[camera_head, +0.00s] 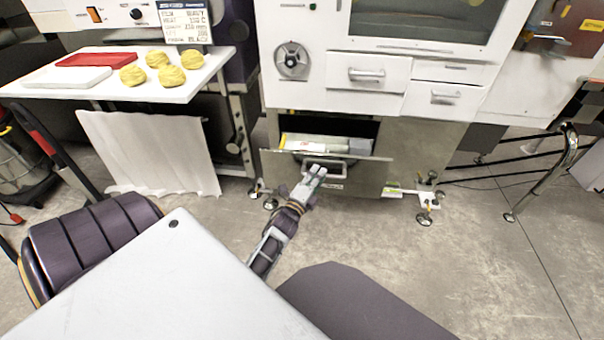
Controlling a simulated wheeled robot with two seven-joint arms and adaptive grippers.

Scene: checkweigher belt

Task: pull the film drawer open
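The film drawer (368,177) is the low grey drawer under the white machine, and it stands part-way out. Its open top shows pale boxes or packs (318,143) inside. A light bar handle (338,163) is on its front. My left gripper (318,171) reaches up from below to this handle. Its fingers overlap the handle bar and appear closed around it, though the contact is small in the picture. My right gripper is out of view.
Two closed white drawers (366,75) sit above. A table (190,92) at the left holds yellow dough-like balls (171,76), a red tray (96,60) and a white tray (68,79). Levelling feet (425,218) stand beside the drawer. Floor in front is clear.

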